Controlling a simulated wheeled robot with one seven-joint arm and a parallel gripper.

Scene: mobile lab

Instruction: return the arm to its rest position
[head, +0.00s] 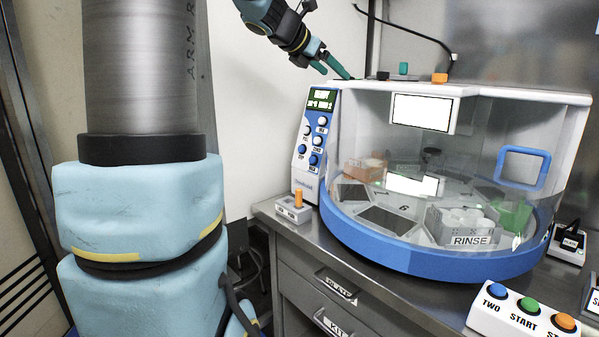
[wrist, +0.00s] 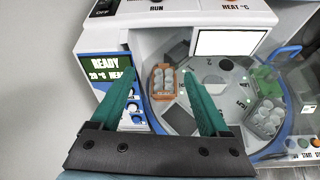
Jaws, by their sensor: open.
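My gripper (head: 334,70) is at the top of the head view, in the air at the upper left of the blue and white machine (head: 390,242). Its two green fingers are apart and nothing is between them. In the wrist view my gripper (wrist: 163,95) points at the machine from above, with the fingers spread. The machine's display (wrist: 106,71) reads READY there. My arm comes down from the top edge of the head view. Whether a fingertip touches the machine's top cannot be told.
The machine stands on a metal counter (head: 290,228) with drawers. A button box (head: 525,312) is at the front right. A small box with an orange peg (head: 298,200) is at the left. Small blocks (head: 439,78) lie on the machine's top. The wall side left of the machine is clear.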

